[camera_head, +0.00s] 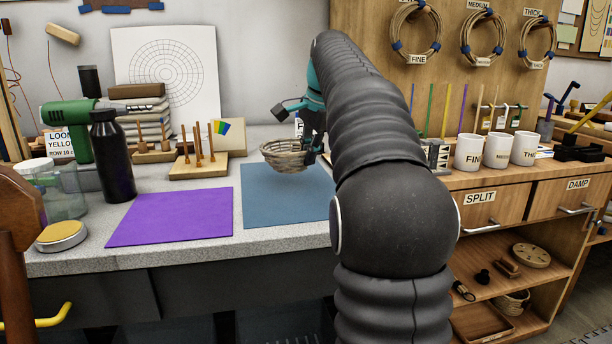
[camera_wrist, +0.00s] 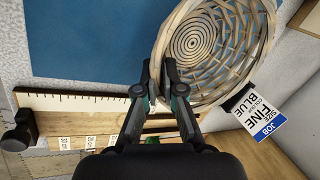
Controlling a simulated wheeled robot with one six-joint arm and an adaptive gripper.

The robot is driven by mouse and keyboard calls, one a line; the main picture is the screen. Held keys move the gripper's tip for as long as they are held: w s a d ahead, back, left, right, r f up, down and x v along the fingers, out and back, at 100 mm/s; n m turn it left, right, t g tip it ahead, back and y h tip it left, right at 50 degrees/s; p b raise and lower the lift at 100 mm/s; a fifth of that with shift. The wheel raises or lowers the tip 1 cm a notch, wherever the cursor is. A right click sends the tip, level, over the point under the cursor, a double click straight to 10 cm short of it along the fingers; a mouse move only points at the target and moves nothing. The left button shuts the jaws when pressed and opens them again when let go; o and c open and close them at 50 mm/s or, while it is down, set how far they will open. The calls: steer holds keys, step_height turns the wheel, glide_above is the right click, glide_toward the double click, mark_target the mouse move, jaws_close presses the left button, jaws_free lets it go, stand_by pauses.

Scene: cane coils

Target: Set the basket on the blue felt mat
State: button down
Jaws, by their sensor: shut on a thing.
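The woven basket (camera_head: 285,156) is pale cane, round and bowl-shaped. My gripper (camera_head: 309,156) is shut on its rim at the right side in the head view. The wrist view shows the basket's spiral base and open lattice wall (camera_wrist: 196,45), with the gripper fingertips (camera_wrist: 157,68) pinching the rim. The blue felt mat (camera_head: 282,203) lies flat on the grey worktop, and the basket is over its back part. The mat also fills much of the upper wrist view (camera_wrist: 90,40). Whether the basket's underside touches the mat is unclear.
A purple mat (camera_head: 170,216) lies left of the blue one. A wooden peg stand (camera_head: 198,165) is behind, and a black bottle (camera_head: 112,158) stands at left. White mugs (camera_head: 470,152) stand at right. A job card (camera_wrist: 262,112) is near the basket. The blue mat's front is clear.

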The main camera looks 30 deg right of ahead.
steer(key=shift+w+a+f, duration=0.15)
steer(key=shift+a+f, duration=0.05)
steer(key=shift+f+b, duration=0.65)
steer(key=shift+f, duration=1.35)
steer(key=c, duration=1.3)
jaws_free()
steer(key=shift+r, duration=0.1)
steer(key=p+v, duration=0.3)
steer(key=v, duration=0.9)
